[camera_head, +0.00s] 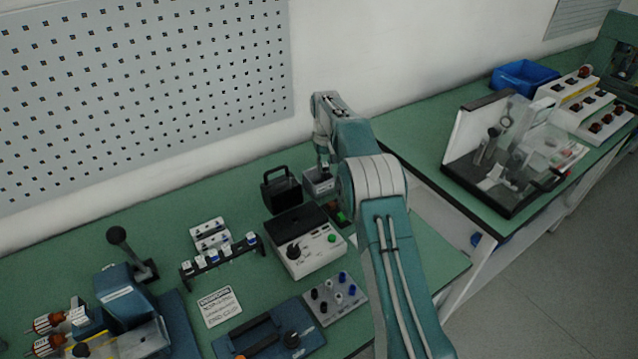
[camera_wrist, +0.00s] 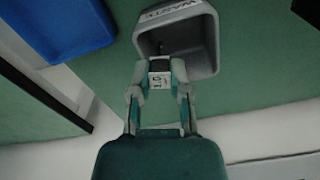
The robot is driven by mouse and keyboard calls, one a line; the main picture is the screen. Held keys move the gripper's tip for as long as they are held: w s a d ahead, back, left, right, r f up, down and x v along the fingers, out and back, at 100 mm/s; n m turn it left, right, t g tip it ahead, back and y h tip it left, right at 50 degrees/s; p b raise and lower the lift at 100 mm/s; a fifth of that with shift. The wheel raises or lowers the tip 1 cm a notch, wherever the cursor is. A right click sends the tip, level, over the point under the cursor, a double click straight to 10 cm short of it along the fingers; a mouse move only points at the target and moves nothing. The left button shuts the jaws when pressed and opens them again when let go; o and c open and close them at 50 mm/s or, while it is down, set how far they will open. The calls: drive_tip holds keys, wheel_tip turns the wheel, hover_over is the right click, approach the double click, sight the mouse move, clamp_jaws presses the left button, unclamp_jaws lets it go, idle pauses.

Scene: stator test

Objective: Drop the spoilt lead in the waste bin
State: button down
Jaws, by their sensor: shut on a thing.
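The waste bin (camera_wrist: 210,40) is a small grey open box with WASTE lettered on its rim, at the top of the wrist view. It also shows in the head view (camera_head: 320,184) on the green bench, beyond my arm. My gripper (camera_wrist: 160,66) is shut on a small pale piece with a dark-marked white tag, which I take as the lead (camera_wrist: 159,80). In the wrist view the piece overlaps the bin's opening; its height over the bin is unclear. In the head view my gripper (camera_head: 323,164) is just above the bin, and the lead cannot be made out.
A black-handled dark holder (camera_head: 281,190) stands just left of the bin. A control box (camera_head: 304,245) stands in front, with a terminal block (camera_head: 336,298) nearer. A rack (camera_head: 222,259) is at left. A second bench with a clear-sided case (camera_head: 510,155) is at right, across a gap.

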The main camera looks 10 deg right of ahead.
drive_tip(key=shift+a+f, duration=0.15)
drive_tip(key=shift+f, duration=0.2)
drive_tip(key=c, duration=0.5)
unclamp_jaws()
wheel_tip(320, 180, up, 12)
idle(0.5)
